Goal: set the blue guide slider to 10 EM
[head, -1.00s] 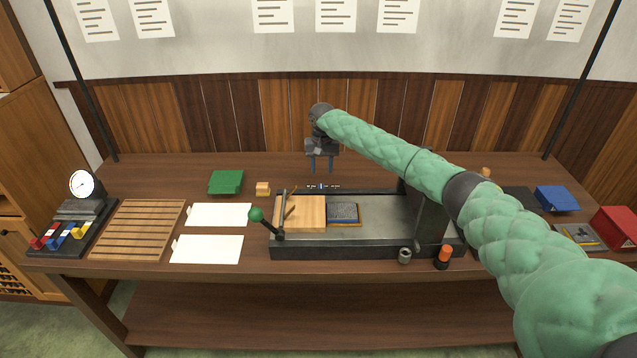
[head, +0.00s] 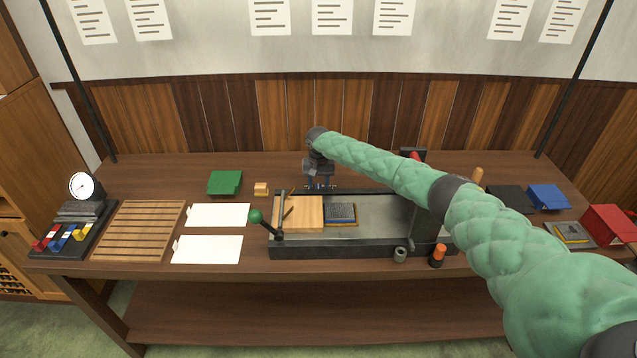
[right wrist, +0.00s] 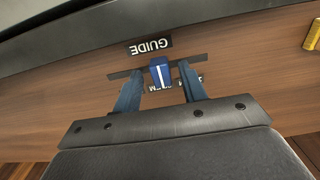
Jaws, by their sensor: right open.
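The blue guide slider (right wrist: 160,72), with a white line on its face, sits on a dark track between my right gripper's fingers in the right wrist view. The upside-down GUIDE label (right wrist: 150,46) lies just beyond it. Scale lettering on the near side is partly hidden by the slider and fingers, so I cannot read its setting. My right gripper (right wrist: 158,92) is open, with a finger on each side of the slider and gaps on both sides. In the head view the right gripper (head: 320,187) is low behind the caster bed (head: 385,212). My left gripper is out of view.
A wooden block (head: 298,213) and a grey-blue plate (head: 341,214) lie on the caster bed. A green-knobbed lever (head: 256,216) stands at its left end. White cards (head: 208,249), a slatted rack (head: 138,230) and a dial gauge (head: 82,186) are further left.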

